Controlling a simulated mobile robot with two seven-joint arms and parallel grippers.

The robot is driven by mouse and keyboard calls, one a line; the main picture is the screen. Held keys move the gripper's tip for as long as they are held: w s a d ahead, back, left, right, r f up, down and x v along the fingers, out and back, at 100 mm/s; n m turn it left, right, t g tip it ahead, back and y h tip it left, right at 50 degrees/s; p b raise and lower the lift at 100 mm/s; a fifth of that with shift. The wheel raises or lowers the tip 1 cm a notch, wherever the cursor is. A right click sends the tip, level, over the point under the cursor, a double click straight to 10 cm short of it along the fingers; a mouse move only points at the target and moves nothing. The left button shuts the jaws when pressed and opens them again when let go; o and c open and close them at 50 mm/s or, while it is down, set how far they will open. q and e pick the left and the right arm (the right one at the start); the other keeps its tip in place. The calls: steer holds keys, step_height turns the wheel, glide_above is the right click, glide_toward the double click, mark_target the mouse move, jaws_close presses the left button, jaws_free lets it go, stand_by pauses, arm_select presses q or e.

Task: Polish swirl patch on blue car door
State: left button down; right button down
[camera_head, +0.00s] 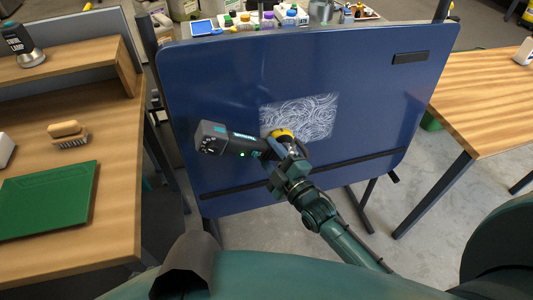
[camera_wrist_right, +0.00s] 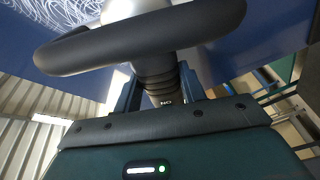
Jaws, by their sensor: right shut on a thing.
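The blue car door (camera_head: 225,85) stands upright on a stand in front of me. A patch of white swirl marks (camera_head: 305,112) lies right of its middle; part of the swirls also shows in the wrist view (camera_wrist_right: 65,10). My right gripper (camera_head: 290,165) is shut on a black polisher (camera_head: 222,138), in front of the door. The polisher's yellow pad (camera_head: 282,133) overlaps the patch's lower left corner; I cannot tell whether it touches the paint. In the wrist view the polisher's dark loop handle (camera_wrist_right: 150,35) fills the top. My left gripper is not in view.
Another wooden table (camera_head: 485,90) stands at right. Bottles (camera_head: 268,20) crowd behind the door's top edge.

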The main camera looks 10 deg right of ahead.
mark_target(308, 153)
steer(key=shift+w+d+r, duration=0.15)
steer(key=shift+d+r, duration=0.1)
steer(key=shift+d, duration=0.15)
steer(key=shift+d, duration=0.15)
steer(key=shift+d, duration=1.1)
steer(key=shift+d, duration=0.15)
steer(key=shift+d, duration=0.95)
steer(key=shift+d, duration=0.2)
steer(key=shift+d, duration=1.1)
